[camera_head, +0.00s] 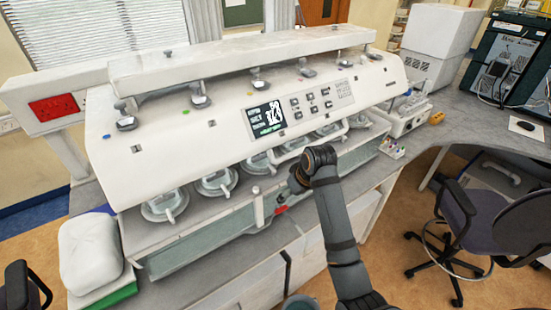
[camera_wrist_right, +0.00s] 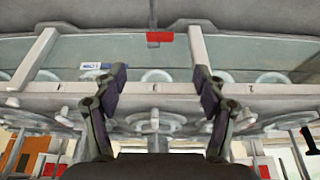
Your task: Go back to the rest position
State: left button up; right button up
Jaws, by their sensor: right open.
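My right arm (camera_head: 335,215) rises from the lower right in the head view and bends in front of the white tablet-testing machine (camera_head: 185,135). Its wrist is close to the machine's front, and its fingers are mostly hidden there. In the right wrist view my right gripper (camera_wrist_right: 162,82) is open, with its two dark fingers apart and nothing between them. The machine's glassy bath and round vessel lids lie beyond the fingers. I cannot tell whether the gripper touches the machine. My left gripper is not in view.
The machine stands on a grey bench (camera_head: 460,110). A white rounded object (camera_head: 90,250) sits at the left end. A red part (camera_wrist_right: 160,38) shows beyond the fingers.

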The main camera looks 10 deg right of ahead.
jog(key=shift+f, duration=0.1)
jog(key=s+d+f+m+h, duration=0.1)
jog(key=s+d+f, duration=0.15)
jog(key=s, duration=0.55)
jog(key=s+d+f+m+h, duration=0.1)
jog(key=s+f, duration=0.2)
jog(key=s, duration=0.5)
jog(key=s+d+f+m, duration=0.1)
jog(key=s+d+f, duration=0.15)
jog(key=s, duration=0.55)
notch_tip(320, 180, down, 33)
jog(key=s+d+g+b, duration=0.2)
jog(key=s+b, duration=0.1)
jog(key=b, duration=0.3)
jog(key=s+d+f+g+b, duration=0.1)
jog(key=s+f+b, duration=0.4)
jog(key=s+f, duration=1.3)
notch_tip(320, 180, down, 3)
jog(key=shift+d+r, duration=0.1)
jog(key=shift+d, duration=0.15)
